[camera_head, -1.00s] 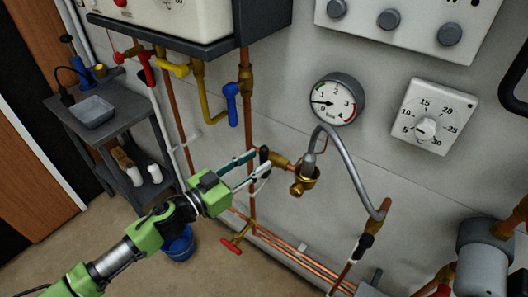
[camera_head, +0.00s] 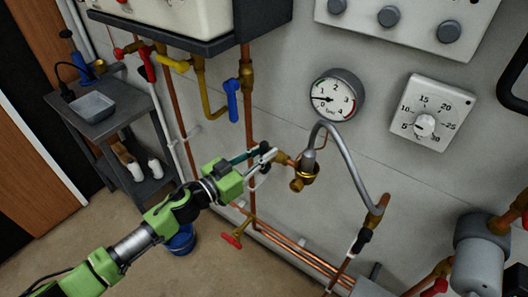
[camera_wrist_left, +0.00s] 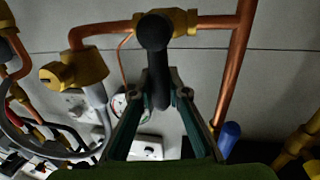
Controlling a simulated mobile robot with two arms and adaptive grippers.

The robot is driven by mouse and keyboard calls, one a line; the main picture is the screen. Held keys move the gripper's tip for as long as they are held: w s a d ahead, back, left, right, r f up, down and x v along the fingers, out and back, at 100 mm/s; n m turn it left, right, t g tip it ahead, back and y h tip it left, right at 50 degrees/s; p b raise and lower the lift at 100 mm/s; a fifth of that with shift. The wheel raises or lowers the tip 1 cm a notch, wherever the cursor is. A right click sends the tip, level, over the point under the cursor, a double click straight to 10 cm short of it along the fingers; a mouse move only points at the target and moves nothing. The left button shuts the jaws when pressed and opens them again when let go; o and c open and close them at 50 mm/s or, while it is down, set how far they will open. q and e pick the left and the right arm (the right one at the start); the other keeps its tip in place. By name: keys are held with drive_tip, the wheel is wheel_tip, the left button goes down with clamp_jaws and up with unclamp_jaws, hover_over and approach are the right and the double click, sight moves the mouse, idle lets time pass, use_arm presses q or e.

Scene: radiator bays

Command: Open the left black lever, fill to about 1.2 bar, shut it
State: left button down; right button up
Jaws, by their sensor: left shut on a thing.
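The left black lever (camera_head: 265,149) sits on the brass valve at the left end of the filling loop. It also shows in the left wrist view (camera_wrist_left: 154,32), where its black handle hangs between my fingers. My left gripper (camera_head: 262,158) is shut on this lever; its fingers press on both sides of the handle in the left wrist view (camera_wrist_left: 158,92). A second black lever (camera_head: 363,237) is at the lower end of the grey hose (camera_head: 347,160). The round pressure gauge (camera_head: 336,95) has its needle pointing left, near the low marks; the exact reading is too small to tell. My right gripper is out of view.
A blue lever (camera_head: 232,98) and a red tap (camera_head: 233,240) are near my left arm. A white thermostat dial (camera_head: 431,118) is on the wall. A grey trolley (camera_head: 110,122) and a blue bucket (camera_head: 181,241) stand at the left.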

use_arm(q)
drive_tip(key=shift+a, duration=0.1)
drive_tip(key=shift+w+a+n, duration=0.35)
drive_tip(key=shift+a+n, duration=0.05)
drive_tip(key=shift+n, duration=0.7)
drive_tip(key=shift+w+a+f+n+t+b, duration=0.2)
drive_tip(key=shift+w+a+f+n+t, duration=0.25)
drive_tip(key=shift+n, duration=1.1)
drive_tip(key=shift+w+a+f+n+t+b, duration=0.15)
drive_tip(key=shift+w+a+f+n+t, duration=0.3)
drive_tip(key=shift+n, duration=1.05)
drive_tip(key=shift+w+a+f+n+t+b, duration=0.2)
drive_tip(key=shift+a+f+n, duration=0.3)
drive_tip(key=shift+n, duration=1.05)
drive_tip(key=shift+a+r, duration=0.1)
drive_tip(key=shift+a, duration=0.05)
drive_tip(key=c, duration=2)
unclamp_jaws()
drive_tip(key=shift+o, duration=0.2)
